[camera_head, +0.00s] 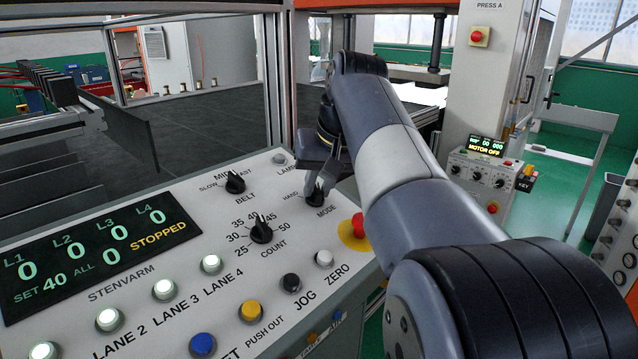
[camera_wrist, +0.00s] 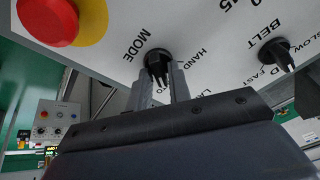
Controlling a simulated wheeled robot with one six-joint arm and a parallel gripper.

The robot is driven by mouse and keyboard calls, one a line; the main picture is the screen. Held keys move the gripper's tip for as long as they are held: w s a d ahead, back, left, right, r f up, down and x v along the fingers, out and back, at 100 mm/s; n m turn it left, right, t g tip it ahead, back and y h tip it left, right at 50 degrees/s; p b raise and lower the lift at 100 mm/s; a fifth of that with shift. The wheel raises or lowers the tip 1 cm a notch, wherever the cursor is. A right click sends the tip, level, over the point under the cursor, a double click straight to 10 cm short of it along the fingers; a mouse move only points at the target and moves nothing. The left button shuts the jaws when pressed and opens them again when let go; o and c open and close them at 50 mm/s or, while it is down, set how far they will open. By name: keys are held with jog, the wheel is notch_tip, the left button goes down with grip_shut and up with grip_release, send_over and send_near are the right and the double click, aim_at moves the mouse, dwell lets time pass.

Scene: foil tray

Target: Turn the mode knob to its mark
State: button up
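The black mode knob (camera_head: 315,196) sits on the sloped white control panel (camera_head: 205,290), above the word MODE and close to the HAND label. The mode knob also shows in the wrist view (camera_wrist: 158,58), its narrow grip pointing down toward my gripper. A label ending in TO is partly hidden there by a finger. My gripper (camera_wrist: 162,88) has one grey finger on each side of the grip, with a small gap between them; it looks open. In the head view my gripper (camera_head: 322,178) reaches down over the knob from behind.
A red stop button (camera_head: 358,225) on a yellow base is close to the right of the mode knob. The belt knob (camera_head: 235,182) and count knob (camera_head: 261,230) are to the left. Several push buttons line the front. The display (camera_head: 95,258) reads STOPPED.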

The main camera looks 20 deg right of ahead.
grip_shut()
jog(key=n+y+p, duration=0.1)
jog(key=n, duration=0.4)
jog(key=shift+r+n+p, duration=0.1)
jog(key=shift+n+p, duration=0.3)
jog(key=n, duration=0.4)
jog(key=shift+y+p, duration=0.3)
jog(key=shift+p, duration=0.1)
jog(key=shift+n+g, duration=0.3)
jog(key=shift+n, duration=1.8)
jog(key=shift+o, duration=1.7)
grip_release()
